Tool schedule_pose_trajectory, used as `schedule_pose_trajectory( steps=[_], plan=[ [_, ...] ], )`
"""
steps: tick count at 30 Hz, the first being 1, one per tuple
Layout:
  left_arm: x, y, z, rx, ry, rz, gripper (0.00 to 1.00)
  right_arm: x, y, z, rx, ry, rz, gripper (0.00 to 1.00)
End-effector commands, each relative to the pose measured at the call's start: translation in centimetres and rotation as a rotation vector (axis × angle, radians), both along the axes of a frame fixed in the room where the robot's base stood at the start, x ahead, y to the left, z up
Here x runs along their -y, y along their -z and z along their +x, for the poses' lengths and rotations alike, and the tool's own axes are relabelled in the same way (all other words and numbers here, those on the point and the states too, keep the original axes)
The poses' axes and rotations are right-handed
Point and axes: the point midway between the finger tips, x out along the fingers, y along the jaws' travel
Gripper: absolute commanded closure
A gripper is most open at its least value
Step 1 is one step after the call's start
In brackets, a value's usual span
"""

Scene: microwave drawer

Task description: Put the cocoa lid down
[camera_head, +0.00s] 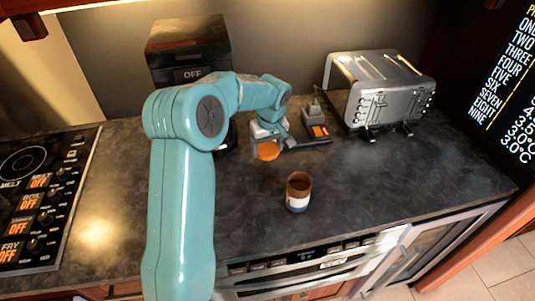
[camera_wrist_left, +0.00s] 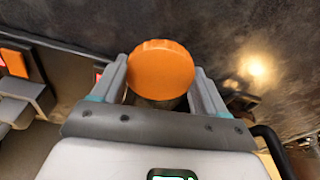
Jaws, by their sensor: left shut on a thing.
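The orange round cocoa lid (camera_head: 267,151) is at the end of my left arm, over the dark countertop. My left gripper (camera_head: 268,137) is shut on it. In the left wrist view the lid (camera_wrist_left: 160,66) sits between the two grey fingers of the gripper (camera_wrist_left: 160,80), with its orange face showing. I cannot tell whether the lid touches the counter. A small brown and white container (camera_head: 298,192) stands upright on the counter, to the right of and nearer than the lid. My right gripper is not in view.
A silver toaster (camera_head: 378,90) stands at the back right. A dark box marked OFF (camera_head: 188,48) is at the back left. A small grey device with orange displays (camera_head: 317,125) is behind the lid. A stove (camera_head: 45,195) lies left. The countertop (camera_head: 400,175) right of the container is clear.

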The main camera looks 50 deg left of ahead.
Motion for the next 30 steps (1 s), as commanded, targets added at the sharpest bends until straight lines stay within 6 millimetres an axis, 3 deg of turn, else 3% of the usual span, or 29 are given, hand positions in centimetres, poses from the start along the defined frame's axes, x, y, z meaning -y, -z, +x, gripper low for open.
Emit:
schedule_pose_trajectory(
  steps=[3, 7, 30],
  plan=[
    [0.0, 2.1, 0.0, -0.005, 0.0, -0.003, 0.63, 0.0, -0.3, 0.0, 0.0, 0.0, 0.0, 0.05],
    [-0.1, 3.6, 0.1, -0.003, 0.001, -0.001, 0.63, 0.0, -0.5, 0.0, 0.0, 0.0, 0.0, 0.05],
    [0.0, 5.3, 0.0, -0.008, 0.001, -0.004, 0.63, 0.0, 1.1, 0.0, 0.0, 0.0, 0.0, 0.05]
  ],
)
